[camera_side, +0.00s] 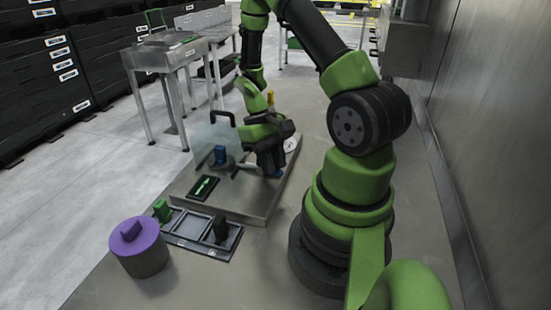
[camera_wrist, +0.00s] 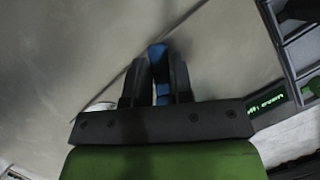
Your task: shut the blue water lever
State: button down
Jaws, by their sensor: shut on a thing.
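The blue water lever (camera_wrist: 158,52) shows in the wrist view as a narrow blue bar between the two dark fingers. My gripper (camera_wrist: 160,75) is shut on it, with the bar's far end standing out past the fingertips. In the side view my gripper (camera_side: 270,165) is low over the right part of the grey metal plinth (camera_side: 240,203). The lever's gripped part is hidden there by the gripper. A separate blue piece (camera_side: 219,155) stands to the left, behind or inside a clear cover (camera_side: 210,137) with a black handle.
A green-lit display (camera_side: 204,187) lies on the plinth's front left. In front are a black tray (camera_side: 188,236) with green and black pieces and a purple-topped grey cylinder (camera_side: 138,245). A white round dial (camera_side: 290,145) and a yellow piece (camera_side: 270,97) are near my gripper. A wall rises at right.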

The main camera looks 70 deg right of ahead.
jog(key=m, duration=0.2)
jog(key=w+m+t+y, duration=0.1)
jog(key=m, duration=0.1)
jog(key=a+m, duration=0.1)
jog(key=shift+w+a+m+t, duration=0.1)
jog(key=shift+w+m+t, duration=0.1)
jog(key=shift+m+t, duration=0.2)
jog(key=m, duration=0.1)
jog(key=w+m+t, duration=0.1)
jog(key=m, duration=0.1)
jog(key=shift+a+y, duration=0.2)
jog(key=shift+y, duration=0.2)
jog(key=shift+w+m+t, duration=0.2)
jog(key=shift+m+t, duration=0.1)
jog(key=shift+m, duration=0.45)
jog(key=shift+w+m+t, duration=0.2)
jog(key=shift+m+t, duration=0.1)
jog(key=shift+m, duration=0.45)
jog(key=c, duration=1)
grip_release()
jog(key=v, duration=1)
